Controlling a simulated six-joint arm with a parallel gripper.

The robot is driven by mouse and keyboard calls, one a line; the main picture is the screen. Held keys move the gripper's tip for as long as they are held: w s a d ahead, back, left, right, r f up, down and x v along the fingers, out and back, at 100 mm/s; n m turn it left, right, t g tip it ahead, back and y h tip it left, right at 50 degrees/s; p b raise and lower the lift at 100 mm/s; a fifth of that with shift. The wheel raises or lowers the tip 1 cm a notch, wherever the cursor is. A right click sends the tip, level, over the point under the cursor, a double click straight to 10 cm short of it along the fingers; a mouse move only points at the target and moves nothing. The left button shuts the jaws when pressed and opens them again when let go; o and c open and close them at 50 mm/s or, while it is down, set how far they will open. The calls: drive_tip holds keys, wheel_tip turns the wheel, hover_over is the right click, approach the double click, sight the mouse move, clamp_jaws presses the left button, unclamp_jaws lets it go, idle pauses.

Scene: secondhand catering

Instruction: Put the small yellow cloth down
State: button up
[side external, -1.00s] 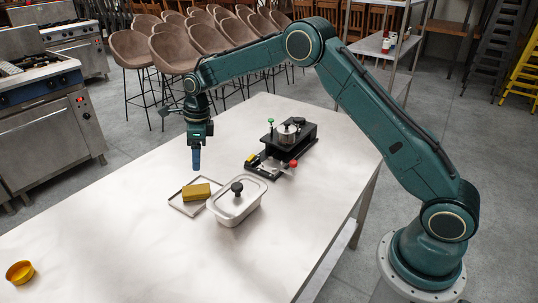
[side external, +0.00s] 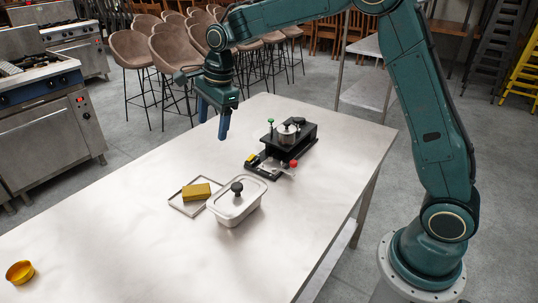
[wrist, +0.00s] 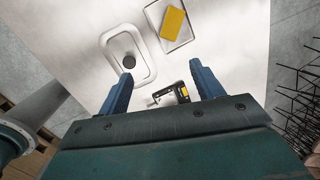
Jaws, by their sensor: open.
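The small yellow cloth (side external: 196,192) is a folded block lying on a shallow square tray (side external: 178,205), left of the lidded steel container. The cloth also shows in the wrist view (wrist: 174,22), on the tray at the top. My gripper (side external: 212,128) is open and empty, with its blue fingers apart. It hangs high above the table, behind the cloth and clear of it. In the wrist view the fingers (wrist: 161,85) are wide apart with nothing between them.
A steel container (side external: 238,207) with a black-knobbed lid stands right of the tray. A black device (side external: 287,144) with a metal pot and red and green knobs stands farther back. A yellow bowl (side external: 20,272) sits at the near left.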

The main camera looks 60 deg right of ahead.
drive_tip(key=s+d+r+n+t, duration=0.1)
drive_tip(key=s+r+n, duration=0.2)
drive_tip(key=s+n, duration=0.35)
drive_tip(key=s+r+n+t, duration=0.1)
drive_tip(key=s+r+n, duration=0.25)
drive_tip(key=s, duration=0.65)
drive_tip(key=s+d+r+n, duration=0.1)
drive_tip(key=s+r+n, duration=0.25)
drive_tip(key=s, duration=0.45)
drive_tip(key=s+f+n+t+h, duration=0.1)
drive_tip(key=s+f+n, duration=0.2)
drive_tip(key=s+n, duration=0.3)
drive_tip(key=s, duration=0.4)
drive_tip(key=shift+d+f, duration=0.15)
drive_tip(key=shift+d, duration=0.2)
drive_tip(key=shift+w+n, duration=0.1)
drive_tip(key=shift+n, duration=0.15)
